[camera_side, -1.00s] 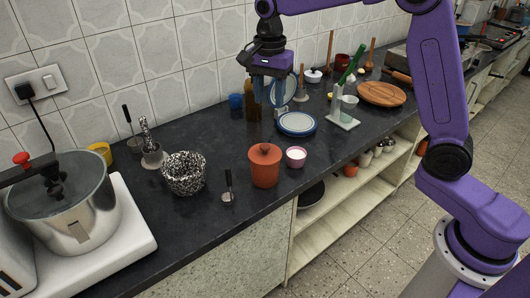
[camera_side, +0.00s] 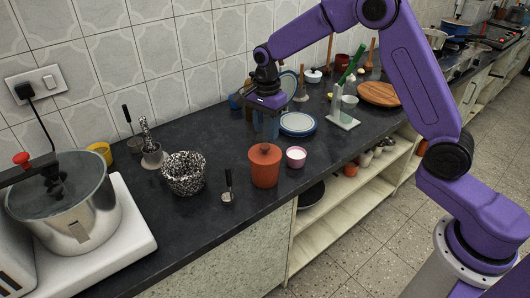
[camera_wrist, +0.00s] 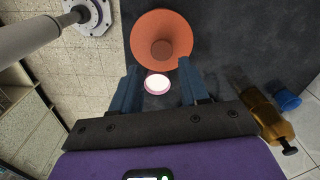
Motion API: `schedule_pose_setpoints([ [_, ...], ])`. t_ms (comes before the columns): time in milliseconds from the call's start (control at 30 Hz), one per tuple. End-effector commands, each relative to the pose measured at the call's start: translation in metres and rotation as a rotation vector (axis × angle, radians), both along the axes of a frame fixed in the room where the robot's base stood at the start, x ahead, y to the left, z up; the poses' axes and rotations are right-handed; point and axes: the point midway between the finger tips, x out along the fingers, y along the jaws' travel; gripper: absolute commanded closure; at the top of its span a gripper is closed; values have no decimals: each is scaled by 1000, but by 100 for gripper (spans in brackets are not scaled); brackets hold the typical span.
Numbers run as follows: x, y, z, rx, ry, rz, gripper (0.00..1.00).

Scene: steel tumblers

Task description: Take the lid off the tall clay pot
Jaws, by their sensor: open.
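The tall clay pot (camera_side: 264,170) is orange terracotta and stands upright near the counter's front edge. Its lid (camera_side: 265,151), with a small round knob, sits on top. In the wrist view the lid (camera_wrist: 161,40) shows from above, with the darker knob at its centre. My gripper (camera_side: 265,126) is above the counter, behind the pot and apart from it. In the wrist view my gripper (camera_wrist: 160,80) has its two blue fingers spread with nothing held, and the lid lies beyond the fingertips.
A small pink-rimmed cup (camera_side: 296,157) stands close to the pot's right. A speckled black-and-white bowl (camera_side: 184,173) and a small dark-handled utensil (camera_side: 228,190) are to its left. A blue-rimmed plate (camera_side: 298,124) lies behind it. An amber bottle (camera_wrist: 265,115) shows at right in the wrist view.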

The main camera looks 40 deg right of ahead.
Motion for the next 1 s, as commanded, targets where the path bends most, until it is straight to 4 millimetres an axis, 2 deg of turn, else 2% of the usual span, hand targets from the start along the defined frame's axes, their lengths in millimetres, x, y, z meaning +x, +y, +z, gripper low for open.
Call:
schedule_pose_setpoints([
  [233, 0, 0, -16, 0, 1, -1, 55],
  [567, 3, 1, -57, 0, 2, 0, 55],
  [867, 3, 1, -61, 0, -1, 0, 55],
  [967, 3, 1, -61, 0, 0, 0, 85],
  [1000, 3, 1, -61, 0, 0, 0, 98],
])
